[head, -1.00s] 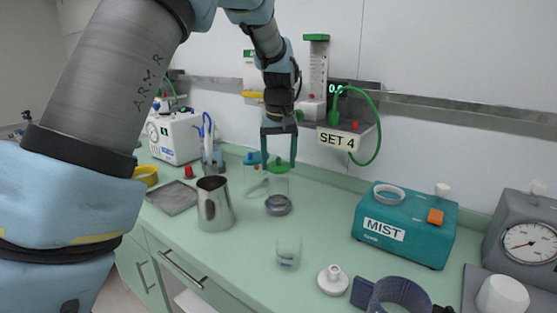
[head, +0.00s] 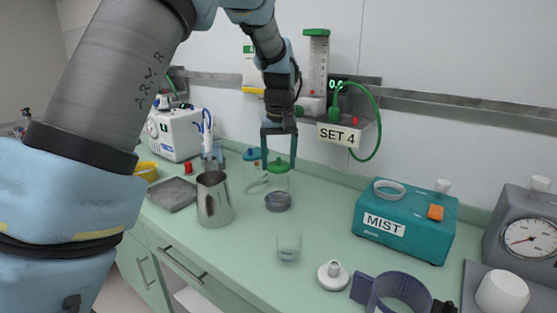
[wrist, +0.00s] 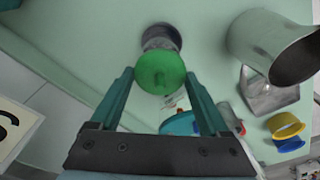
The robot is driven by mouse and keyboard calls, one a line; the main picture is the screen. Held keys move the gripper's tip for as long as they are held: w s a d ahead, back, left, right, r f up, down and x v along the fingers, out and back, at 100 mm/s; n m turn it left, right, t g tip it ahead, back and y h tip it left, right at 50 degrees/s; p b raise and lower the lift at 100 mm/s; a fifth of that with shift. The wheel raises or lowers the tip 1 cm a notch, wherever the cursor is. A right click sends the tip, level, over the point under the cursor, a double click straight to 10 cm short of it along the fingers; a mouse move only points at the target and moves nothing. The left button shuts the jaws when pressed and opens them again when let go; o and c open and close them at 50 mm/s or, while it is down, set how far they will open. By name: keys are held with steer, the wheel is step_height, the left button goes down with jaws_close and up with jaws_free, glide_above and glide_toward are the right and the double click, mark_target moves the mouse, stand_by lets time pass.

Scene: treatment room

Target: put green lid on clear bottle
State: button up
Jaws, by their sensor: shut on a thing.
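The round green lid (head: 279,165) is between the fingertips of my gripper (head: 279,158), which is shut on it and points down. The lid also shows in the wrist view (wrist: 160,72), between the tips of both teal fingers (wrist: 159,76). Faint clear walls, seemingly the clear bottle (head: 279,182), show just below the lid in the head view. I cannot tell whether the lid touches its rim. In the wrist view the lid hides most of what is under it.
A blue-lidded clear container (head: 252,165) is close on the left, with a metal jug (head: 214,200) nearer. A small clear cup (head: 288,247) and the teal MIST box (head: 405,225) stand to the right.

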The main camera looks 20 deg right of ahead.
steer(key=shift+f, duration=0.9)
stand_by(1.0)
steer(key=o, duration=1.2)
steer(key=shift+r, duration=0.1)
steer(key=shift+r+p, duration=2.7)
steer(key=shift+r, duration=0.75)
